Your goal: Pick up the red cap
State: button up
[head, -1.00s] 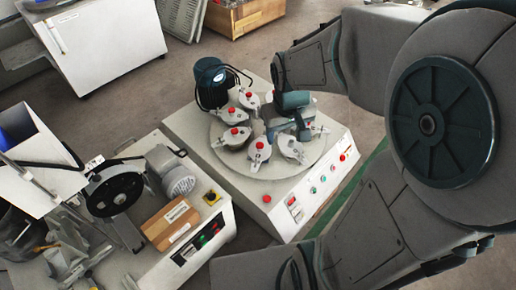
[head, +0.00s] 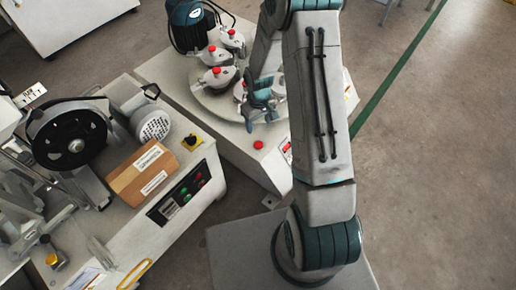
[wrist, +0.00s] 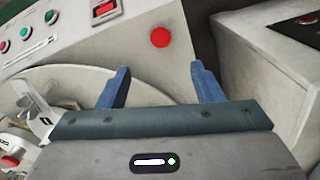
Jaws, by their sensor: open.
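Several small red caps, such as one (head: 216,71), sit on the pale metal pots on the round turntable (head: 205,101) in the head view. A separate round red piece (head: 258,145) is on the machine's front corner. It shows in the wrist view (wrist: 160,37) on the pale panel, ahead of and between my fingers. I cannot tell whether it is a cap or a button. My gripper (wrist: 160,70) is open, with its blue fingers apart and nothing between them. In the head view my gripper (head: 262,112) is over the turntable's front part, and my arm hides the turntable's right side.
A dark motor (head: 190,25) stands behind the turntable. A red switch (wrist: 104,8) and green buttons are on the panel. The floor at right is clear.

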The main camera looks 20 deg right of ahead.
jog(key=b, duration=0.2)
send_over(259, 145)
jog(key=f, duration=0.7)
jog(key=shift+w+f, duration=0.2)
jog(key=shift+f, duration=0.1)
notch_tip(259, 145, down, 5)
jog(key=b, duration=0.2)
jog(key=shift+s+f+b, duration=0.1)
jog(key=shift+s+b, duration=0.05)
jog(key=shift+b, duration=0.2)
jog(key=c, duration=1)
jog(key=shift+c, duration=0.2)
